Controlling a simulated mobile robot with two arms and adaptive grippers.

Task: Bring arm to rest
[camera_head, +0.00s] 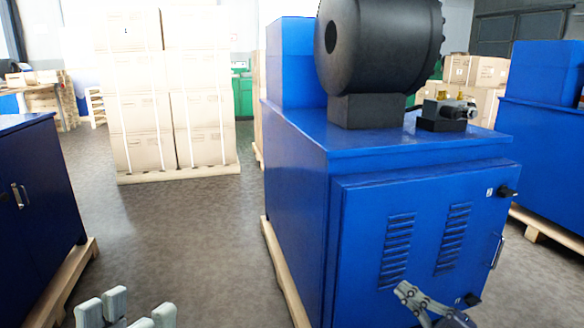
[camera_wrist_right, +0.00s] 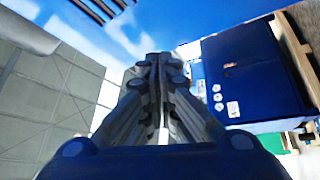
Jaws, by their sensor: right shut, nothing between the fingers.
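My right gripper (camera_head: 408,292) is in front of the lower door of the large blue crimping machine (camera_head: 295,190). Its grey fingers are together with nothing between them. In the right wrist view my right gripper (camera_wrist_right: 160,62) shows its fingers shut and empty, with blue surfaces beyond. I cannot tell from the head view how wide the gap to the door is. My left gripper (camera_head: 126,310) shows only as grey finger parts at the bottom left edge, above the floor; the rest is cut off, and I cannot tell whether it is open.
A black round crimper head (camera_head: 375,45) tops the blue machine. A dark blue cabinet (camera_head: 35,210) stands on a pallet at left, another blue machine (camera_head: 545,130) at right. Stacked boxes (camera_head: 140,110) stand at the back. The grey floor (camera_head: 170,230) between is clear.

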